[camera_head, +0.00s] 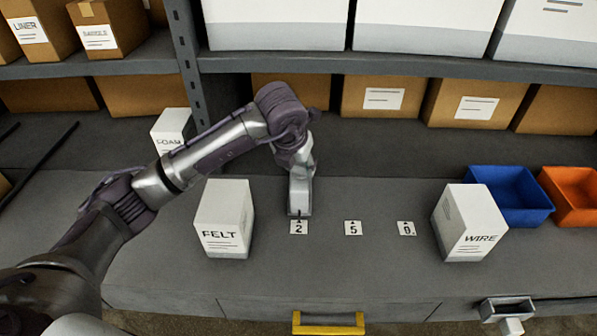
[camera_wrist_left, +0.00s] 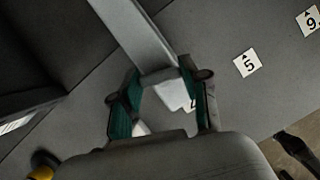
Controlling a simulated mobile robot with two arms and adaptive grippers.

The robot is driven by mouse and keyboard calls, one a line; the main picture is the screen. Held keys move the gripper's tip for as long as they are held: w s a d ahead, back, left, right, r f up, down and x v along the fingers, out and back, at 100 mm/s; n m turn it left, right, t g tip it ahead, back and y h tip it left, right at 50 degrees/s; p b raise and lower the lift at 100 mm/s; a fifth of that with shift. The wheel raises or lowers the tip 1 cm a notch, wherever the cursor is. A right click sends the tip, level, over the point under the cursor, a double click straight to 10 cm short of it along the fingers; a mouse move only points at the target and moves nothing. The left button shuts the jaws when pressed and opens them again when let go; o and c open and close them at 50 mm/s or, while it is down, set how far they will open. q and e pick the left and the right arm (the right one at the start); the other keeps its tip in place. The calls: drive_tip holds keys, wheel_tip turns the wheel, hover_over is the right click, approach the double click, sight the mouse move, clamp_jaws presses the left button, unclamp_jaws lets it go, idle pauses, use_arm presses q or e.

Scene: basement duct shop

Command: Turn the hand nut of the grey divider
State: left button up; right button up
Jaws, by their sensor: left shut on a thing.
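The grey divider (camera_head: 300,195) stands on the bench just behind the number 2 card (camera_head: 299,227). It is a narrow light grey metal piece, and in the left wrist view it looks like a long grey bar (camera_wrist_left: 135,32) running to between my fingers. My left gripper (camera_head: 297,165) is at its upper part, coming from behind and above. In the left wrist view my left gripper (camera_wrist_left: 163,75) has its teal-padded fingers on either side of the bar's end. The hand nut cannot be made out apart from the fingers. My right gripper is not seen.
Cards with a 5 (camera_head: 352,228) and another number (camera_head: 406,228) lie to the right. A FELT box (camera_head: 224,218) stands close on the left, a WIRE box (camera_head: 468,224) farther right. Blue (camera_head: 512,196) and orange (camera_head: 572,196) bins stand behind. A yellow handle (camera_head: 328,329) is at the front.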

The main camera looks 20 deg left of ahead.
use_arm(q)
drive_tip(key=n+y+b, duration=0.1)
drive_tip(key=n+b, duration=0.1)
drive_tip(key=shift+n, duration=0.4)
drive_tip(key=shift+n+y+b, duration=0.3)
drive_tip(key=shift+n+b, duration=0.2)
drive_tip(key=shift+n, duration=0.2)
drive_tip(key=shift+r, duration=0.1)
drive_tip(key=o, duration=1.1)
drive_tip(key=shift+o, duration=0.2)
drive_tip(key=v, duration=1.2)
